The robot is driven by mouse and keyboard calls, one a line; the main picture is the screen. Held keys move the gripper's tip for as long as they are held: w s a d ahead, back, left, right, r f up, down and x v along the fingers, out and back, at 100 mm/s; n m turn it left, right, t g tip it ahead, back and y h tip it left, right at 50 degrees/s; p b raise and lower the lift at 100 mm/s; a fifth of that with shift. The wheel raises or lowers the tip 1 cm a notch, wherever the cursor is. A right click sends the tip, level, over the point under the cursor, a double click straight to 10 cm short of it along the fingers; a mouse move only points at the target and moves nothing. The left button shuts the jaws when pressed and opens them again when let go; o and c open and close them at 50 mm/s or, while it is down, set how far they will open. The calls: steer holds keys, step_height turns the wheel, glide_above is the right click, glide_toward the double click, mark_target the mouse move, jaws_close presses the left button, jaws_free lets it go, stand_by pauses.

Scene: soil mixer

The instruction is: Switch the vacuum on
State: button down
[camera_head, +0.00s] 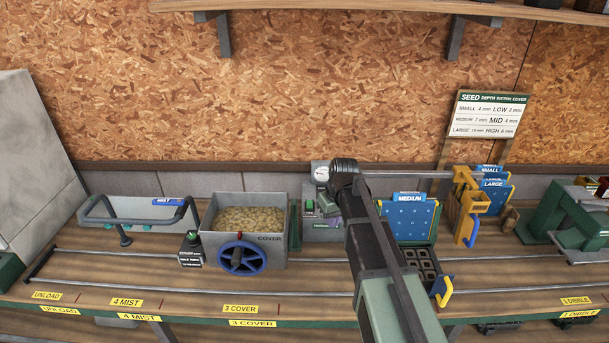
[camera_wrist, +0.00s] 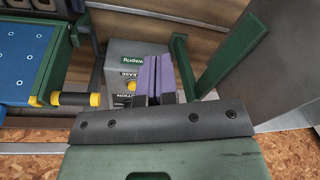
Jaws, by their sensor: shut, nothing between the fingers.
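The vacuum unit is a grey box (camera_head: 315,223) at the back of the bench, partly hidden behind my arm in the head view. In the wrist view the grey box (camera_wrist: 122,68) shows a green label and lettering, partly cut off by my gripper. My gripper (camera_wrist: 158,78) has purple fingers, pressed together and empty, over the right part of the box. Whether the fingertips touch a control cannot be told.
Left of the unit stands the COVER hopper (camera_head: 247,216) with a blue handwheel. Right is the blue MEDIUM plate (camera_head: 409,220) with a cell tray (camera_head: 422,262) below. In the wrist view, a green bracket (camera_wrist: 225,55) stands close right and a yellow-black handle (camera_wrist: 75,99) left.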

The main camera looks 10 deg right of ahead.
mark_target(309, 202)
steer(key=w+r+n+t+y, duration=0.1)
steer(key=w+r+n+y, duration=0.1)
steer(key=w+n, duration=1.1)
steer(key=w+r+p, duration=0.1)
steer(key=w, duration=0.5)
steer(key=shift+w+d+t, duration=0.25)
steer(key=shift+w+t, duration=0.05)
steer(key=shift+w, duration=0.05)
steer(key=shift+f, duration=0.1)
steer(key=b+x, duration=0.8)
steer(key=x, duration=0.1)
steer(key=d+b+x, duration=0.1)
steer(key=b+x, duration=0.3)
steer(key=b, duration=0.1)
steer(key=shift+w+d+f, duration=0.1)
steer(key=shift+w+f, duration=0.25)
steer(key=shift+w, duration=0.05)
